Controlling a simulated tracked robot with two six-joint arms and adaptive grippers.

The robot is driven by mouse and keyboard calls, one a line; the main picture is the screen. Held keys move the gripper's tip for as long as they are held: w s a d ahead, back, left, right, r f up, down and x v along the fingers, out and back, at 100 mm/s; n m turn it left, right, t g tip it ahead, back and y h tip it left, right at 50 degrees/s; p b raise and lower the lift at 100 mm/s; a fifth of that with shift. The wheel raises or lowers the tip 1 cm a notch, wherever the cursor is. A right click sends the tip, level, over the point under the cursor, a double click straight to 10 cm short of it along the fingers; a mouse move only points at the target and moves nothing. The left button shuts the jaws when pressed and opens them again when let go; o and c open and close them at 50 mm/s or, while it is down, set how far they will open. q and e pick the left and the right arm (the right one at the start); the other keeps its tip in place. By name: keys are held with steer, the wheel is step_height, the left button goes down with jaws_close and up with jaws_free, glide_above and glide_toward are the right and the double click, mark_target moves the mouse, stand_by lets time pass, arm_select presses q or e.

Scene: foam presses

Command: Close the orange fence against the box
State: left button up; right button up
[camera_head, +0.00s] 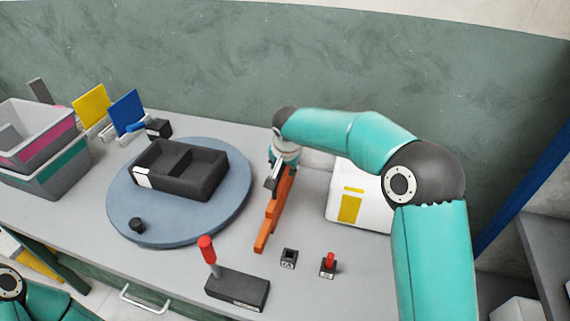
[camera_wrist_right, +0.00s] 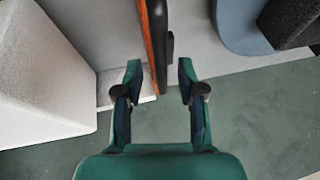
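The orange fence (camera_head: 270,222) stands on the grey table, right of the blue turntable, with a clear gap between them. The black divided box (camera_head: 205,181) sits on the turntable. My right gripper (camera_head: 275,178) is at the fence's far end. In the right wrist view my right gripper (camera_wrist_right: 159,78) is open, its fingers on either side of the fence (camera_wrist_right: 148,40) and its dark strip (camera_wrist_right: 163,45); gaps show on both sides. The black box (camera_wrist_right: 285,20) shows at the top right there. My left gripper is out of view.
The blue turntable (camera_head: 122,205) carries a small black knob (camera_head: 137,225). A red-handled lever base (camera_head: 237,289) and two small switches stand in front. A white box (camera_head: 345,212) is right of the fence. Grey bins (camera_head: 45,175) stand left; the wall is behind.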

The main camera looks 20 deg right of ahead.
jaws_close()
stand_by(0.4)
steer(key=shift+f, duration=0.1)
